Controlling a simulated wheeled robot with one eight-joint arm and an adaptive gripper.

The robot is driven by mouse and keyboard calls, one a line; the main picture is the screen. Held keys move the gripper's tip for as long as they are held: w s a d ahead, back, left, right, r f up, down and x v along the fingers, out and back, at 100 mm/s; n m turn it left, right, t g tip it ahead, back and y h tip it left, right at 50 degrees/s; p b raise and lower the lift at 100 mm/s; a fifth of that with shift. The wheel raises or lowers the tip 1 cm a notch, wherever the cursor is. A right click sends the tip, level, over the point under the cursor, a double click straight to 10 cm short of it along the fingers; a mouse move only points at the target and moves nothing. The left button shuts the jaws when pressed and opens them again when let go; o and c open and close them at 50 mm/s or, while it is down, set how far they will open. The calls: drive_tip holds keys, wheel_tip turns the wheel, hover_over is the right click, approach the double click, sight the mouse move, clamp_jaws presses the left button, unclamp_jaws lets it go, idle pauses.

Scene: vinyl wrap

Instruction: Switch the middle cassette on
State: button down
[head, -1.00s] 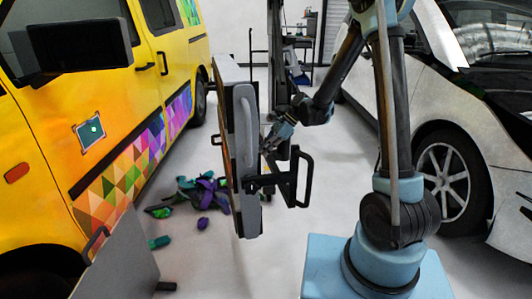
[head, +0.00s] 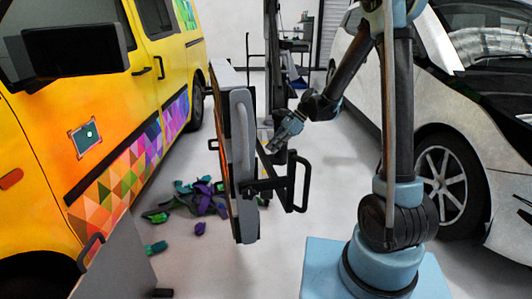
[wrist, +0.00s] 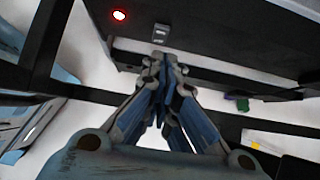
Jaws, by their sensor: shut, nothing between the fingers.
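A tall grey lamp unit (head: 243,190) stands nearly edge-on in the middle of the head view, with a black bracket and handle (head: 298,182) on its right side. I cannot separate its cassettes in this view. In the wrist view a dark housing (wrist: 230,30) crosses the top, with a glowing red light (wrist: 119,15) and a small grey switch (wrist: 160,33). My gripper (wrist: 160,62) is shut and empty, its tips just below the switch in the picture. In the head view my gripper (head: 273,147) is right of the lamp unit, behind the bracket. Contact cannot be judged.
A yellow van (head: 60,130) with a coloured triangle pattern is at left, a silver car (head: 465,150) at right. Purple and green scraps (head: 200,195) lie on the floor beside the van. A shelf cart (head: 298,45) stands at the back.

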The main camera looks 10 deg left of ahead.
drive_tip(key=v, duration=0.8)
drive_tip(key=shift+s+a+r, duration=0.15)
drive_tip(key=shift+a+r, duration=0.15)
drive_tip(key=s+d+r+n+t+h, duration=0.1)
drive_tip(key=s+d+n+t+h, duration=0.15)
drive_tip(key=s+d, duration=0.5)
drive_tip(key=s+d+r+n+t+h, duration=0.1)
drive_tip(key=s+d+r+n, duration=0.2)
drive_tip(key=d, duration=0.7)
drive_tip(key=s+d+f+n+t+h, duration=0.1)
drive_tip(key=s+d+f+n+h, duration=0.1)
drive_tip(key=s+d, duration=0.5)
drive_tip(key=s+d+f+n+t+h, duration=0.1)
drive_tip(key=s+d+f+n+h, duration=0.1)
drive_tip(key=s+d+f+n, duration=0.3)
drive_tip(key=s+d+f, duration=0.2)
drive_tip(key=s+d, duration=0.1)
drive_tip(key=s, duration=0.1)
drive_tip(key=shift+s+d+f, duration=0.2)
drive_tip(key=shift+d, duration=0.1)
drive_tip(key=shift+t, duration=0.25)
